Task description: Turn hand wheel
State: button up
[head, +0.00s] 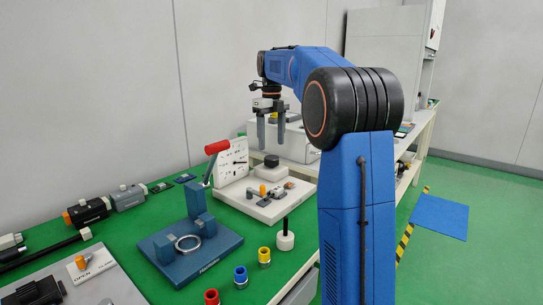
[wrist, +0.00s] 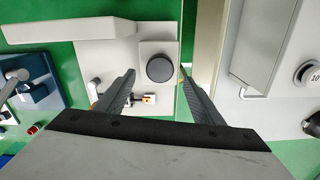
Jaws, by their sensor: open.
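A round black knob (wrist: 160,68), which may be the hand wheel, sits on a pale block on a white base plate. In the head view a dark piece (head: 271,160) stands on the white base plate (head: 250,205) below my gripper. My gripper (head: 271,145) is open and empty, fingers pointing down above that plate. In the wrist view the fingertips of my gripper (wrist: 157,72) lie to either side of the black knob. I see no contact, and the height gap is hard to tell.
Red, blue and yellow ringed cylinders (head: 240,277) stand in front. A grey box (head: 300,143) is behind my gripper.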

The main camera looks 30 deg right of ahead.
aim_at(272, 157)
jog(key=shift+f, duration=3.1)
jog(key=c, duration=1.1)
